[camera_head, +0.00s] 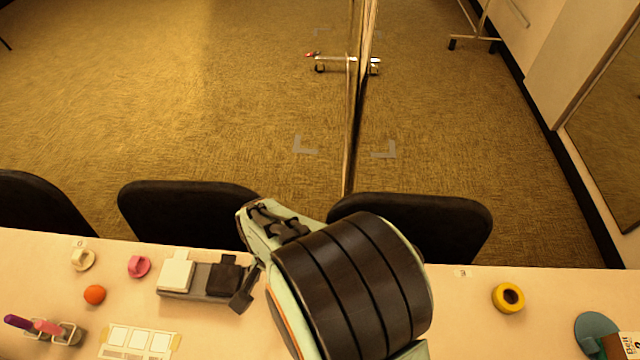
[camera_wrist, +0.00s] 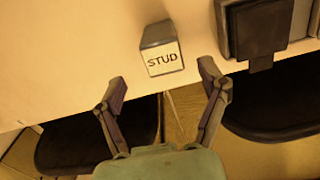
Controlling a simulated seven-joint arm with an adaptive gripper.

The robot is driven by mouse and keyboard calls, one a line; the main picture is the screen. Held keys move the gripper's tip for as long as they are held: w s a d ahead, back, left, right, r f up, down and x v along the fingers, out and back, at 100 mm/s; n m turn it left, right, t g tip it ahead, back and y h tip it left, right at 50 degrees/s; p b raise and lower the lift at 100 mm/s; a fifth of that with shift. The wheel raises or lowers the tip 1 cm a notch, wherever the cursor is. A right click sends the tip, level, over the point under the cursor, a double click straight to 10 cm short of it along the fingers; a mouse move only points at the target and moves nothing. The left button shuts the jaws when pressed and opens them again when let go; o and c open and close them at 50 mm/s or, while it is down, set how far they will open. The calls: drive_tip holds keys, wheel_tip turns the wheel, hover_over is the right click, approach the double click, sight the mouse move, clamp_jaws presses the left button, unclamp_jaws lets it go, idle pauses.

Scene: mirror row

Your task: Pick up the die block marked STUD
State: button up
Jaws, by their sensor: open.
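The die block marked STUD (camera_wrist: 160,48) stands on the table near its edge in the wrist view. It is a dark grey block with a pale face carrying the word STUD. My gripper (camera_wrist: 163,77) is open and empty. Its two fingers are spread in the wrist view, and the block shows beyond the tips, roughly centred between them. I cannot tell how far the block is below the tips. In the head view my arm covers that part of the table and the block is not seen; one dark finger shows beside the grey tray.
The grey tray (camera_head: 190,293) with a white and a black block stands close by. Left are a pink ring (camera_head: 139,266), orange ball (camera_head: 94,295) and pen holder (camera_head: 65,334). Yellow tape (camera_head: 508,298) lies right. Chairs (camera_head: 185,212) line the table edge.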

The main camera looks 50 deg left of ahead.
drive_tip(key=shift+s+f, duration=0.25)
drive_tip(key=shift+f, duration=0.1)
wheel_tip(320, 180, down, 6)
drive_tip(key=c, duration=1.3)
